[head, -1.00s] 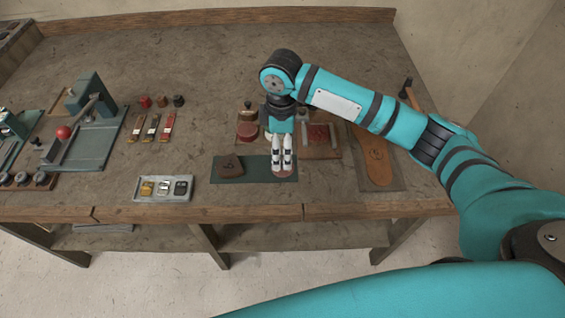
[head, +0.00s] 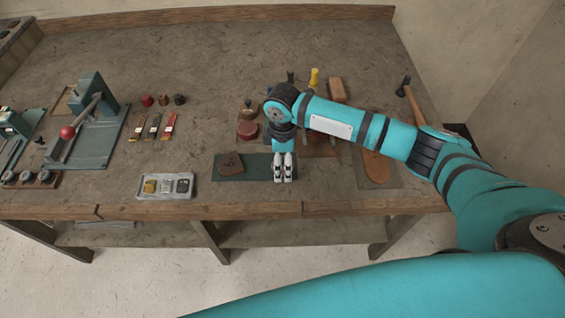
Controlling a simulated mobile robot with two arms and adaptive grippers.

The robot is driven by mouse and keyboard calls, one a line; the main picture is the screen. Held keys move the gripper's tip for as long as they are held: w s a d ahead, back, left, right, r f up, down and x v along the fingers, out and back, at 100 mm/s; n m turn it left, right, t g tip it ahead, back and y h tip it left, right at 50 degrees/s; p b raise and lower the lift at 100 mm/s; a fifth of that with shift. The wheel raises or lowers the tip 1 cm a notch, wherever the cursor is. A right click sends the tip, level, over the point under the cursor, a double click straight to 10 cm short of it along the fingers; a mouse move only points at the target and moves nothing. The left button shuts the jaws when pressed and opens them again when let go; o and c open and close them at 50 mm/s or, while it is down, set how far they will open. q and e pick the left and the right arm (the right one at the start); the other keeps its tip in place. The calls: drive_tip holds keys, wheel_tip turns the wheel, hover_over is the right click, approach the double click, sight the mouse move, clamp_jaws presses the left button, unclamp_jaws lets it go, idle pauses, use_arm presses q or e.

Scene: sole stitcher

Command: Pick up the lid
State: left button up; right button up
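My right gripper (head: 284,167) points straight down over the right end of a dark green mat (head: 233,177). Its two pale fingers are close together, and I cannot tell whether they grip anything. No lid shows clearly at the fingertips; whatever is under them is hidden. A round reddish tin-like piece (head: 247,130) stands behind the mat, left of my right wrist; I cannot tell if its top is a separate lid. A small brown leather piece (head: 231,162) lies on the mat's left part. My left gripper is out of view.
A grey tray (head: 165,194) with small pieces sits near the front edge. A sole (head: 377,166) on a board and a hammer (head: 406,90) are at right. A yellow-handled tool (head: 314,77) stands behind my arm. A green press (head: 88,96) is at left.

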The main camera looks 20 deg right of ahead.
drive_tip(key=c, duration=0.7)
clamp_jaws()
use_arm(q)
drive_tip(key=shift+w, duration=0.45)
use_arm(e)
drive_tip(key=shift+s, duration=0.1)
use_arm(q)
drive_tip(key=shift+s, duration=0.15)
